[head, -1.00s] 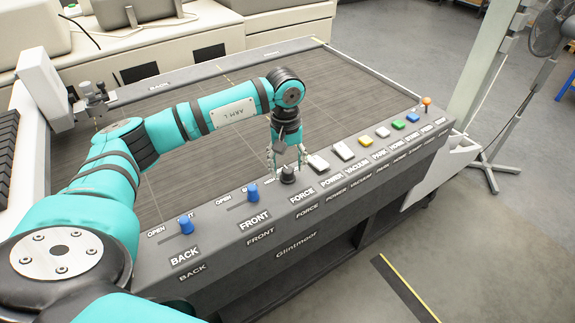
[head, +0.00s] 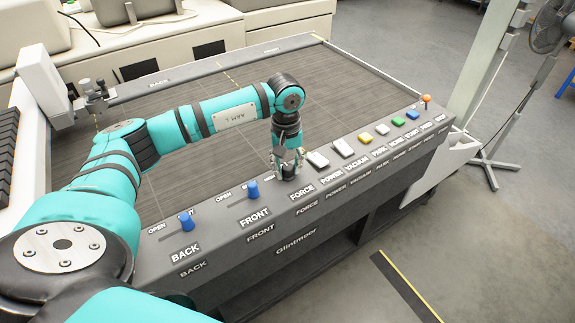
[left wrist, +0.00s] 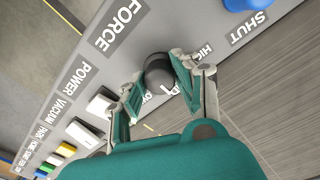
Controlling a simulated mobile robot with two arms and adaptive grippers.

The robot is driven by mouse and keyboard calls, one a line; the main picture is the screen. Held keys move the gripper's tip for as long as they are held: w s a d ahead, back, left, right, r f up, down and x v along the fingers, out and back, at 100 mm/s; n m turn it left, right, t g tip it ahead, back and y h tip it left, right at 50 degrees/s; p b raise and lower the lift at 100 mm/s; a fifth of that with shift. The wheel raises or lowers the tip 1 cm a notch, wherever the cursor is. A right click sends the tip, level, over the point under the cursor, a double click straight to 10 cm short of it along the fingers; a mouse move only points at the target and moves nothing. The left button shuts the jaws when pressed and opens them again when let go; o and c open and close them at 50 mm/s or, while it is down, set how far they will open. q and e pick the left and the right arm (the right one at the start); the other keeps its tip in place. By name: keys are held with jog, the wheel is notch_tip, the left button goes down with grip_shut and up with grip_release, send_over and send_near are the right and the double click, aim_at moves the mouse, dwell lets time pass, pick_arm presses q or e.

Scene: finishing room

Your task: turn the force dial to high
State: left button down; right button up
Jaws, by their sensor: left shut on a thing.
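The force dial (head: 289,173) is a small black round knob on the grey front panel, above the FORCE label. My left gripper (head: 288,164) reaches down from above and is shut on it. In the left wrist view the dial (left wrist: 158,70) sits between the two fingertips (left wrist: 156,83), one on each side. Part of the HIGH marking shows beside the right-hand finger; another marking near the dial is mostly covered. The fingers hide much of the dial's scale, and I cannot tell where its pointer stands. My right gripper is not in view.
Two blue levers stand on the panel to the left, BACK (head: 187,222) and FRONT (head: 252,189). A white POWER button (head: 317,160) is close on the right, followed by several coloured buttons and an orange-topped knob (head: 426,101). The dark cutting bed (head: 345,100) behind is clear.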

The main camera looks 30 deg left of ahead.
pick_arm(q)
jog(key=shift+f+n+b, duration=0.1)
jog(key=shift+n+b, duration=0.8)
jog(key=shift+n, duration=0.3)
jog(key=n+b, duration=0.1)
jog(key=n, duration=0.1)
jog(key=shift+n, duration=0.3)
jog(key=n+b, duration=0.2)
jog(key=n, duration=0.1)
jog(key=shift+n+b, duration=0.4)
jog(key=shift+n, duration=1.5)
jog(key=c, duration=1)
grip_release()
